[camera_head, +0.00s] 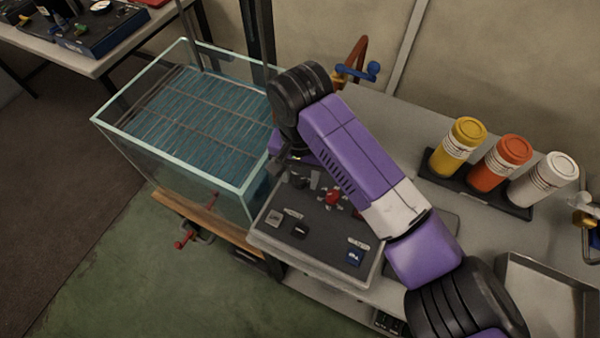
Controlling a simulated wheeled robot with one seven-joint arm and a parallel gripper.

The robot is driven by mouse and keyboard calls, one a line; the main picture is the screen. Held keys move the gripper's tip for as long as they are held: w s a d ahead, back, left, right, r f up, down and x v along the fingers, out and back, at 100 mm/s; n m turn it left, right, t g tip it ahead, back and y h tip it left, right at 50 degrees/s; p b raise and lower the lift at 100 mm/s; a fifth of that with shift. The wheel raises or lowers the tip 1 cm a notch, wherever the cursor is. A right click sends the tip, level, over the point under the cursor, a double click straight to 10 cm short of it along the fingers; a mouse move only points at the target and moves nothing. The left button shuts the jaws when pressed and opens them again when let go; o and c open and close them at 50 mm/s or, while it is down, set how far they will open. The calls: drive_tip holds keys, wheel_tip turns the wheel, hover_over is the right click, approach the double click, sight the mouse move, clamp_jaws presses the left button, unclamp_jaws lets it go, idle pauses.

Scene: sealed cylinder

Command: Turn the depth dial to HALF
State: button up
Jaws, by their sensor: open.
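A dark control panel (322,236) stands on the bench in front of my arm. It carries a red knob (333,197), small labelled controls along its near edge and a blue square (354,257) at its right. Dark controls (300,181) sit near its far left edge, under my gripper. I cannot tell which control is the depth dial, and its setting is not readable. My gripper (284,166) is open, pointing down over the panel's far left corner. My purple arm hides the panel's far right part. I cannot tell whether the fingers touch anything.
A glass tank (163,160) of water with a wire grid stands left of the panel. Yellow (465,138), orange (506,155) and white (551,172) cylinders stand in a black rack at the right. A metal tray (545,298) lies at the lower right. A blue-handled valve (371,70) is behind my arm.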

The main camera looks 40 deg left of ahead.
clamp_jaws()
drive_tip(key=shift+n+p, duration=0.3)
drive_tip(key=n+p, duration=0.2)
drive_tip(key=n, duration=0.1)
drive_tip(key=shift+r+n, duration=0.15)
drive_tip(key=shift+n, duration=0.15)
drive_tip(key=n+p, duration=0.2)
drive_tip(key=n, duration=0.2)
drive_tip(key=shift+s+n, duration=0.1)
drive_tip(key=shift+n, duration=0.2)
drive_tip(key=n+p, duration=0.1)
drive_tip(key=n, duration=0.3)
drive_tip(key=shift+n+p, duration=0.5)
drive_tip(key=shift+n, duration=2)
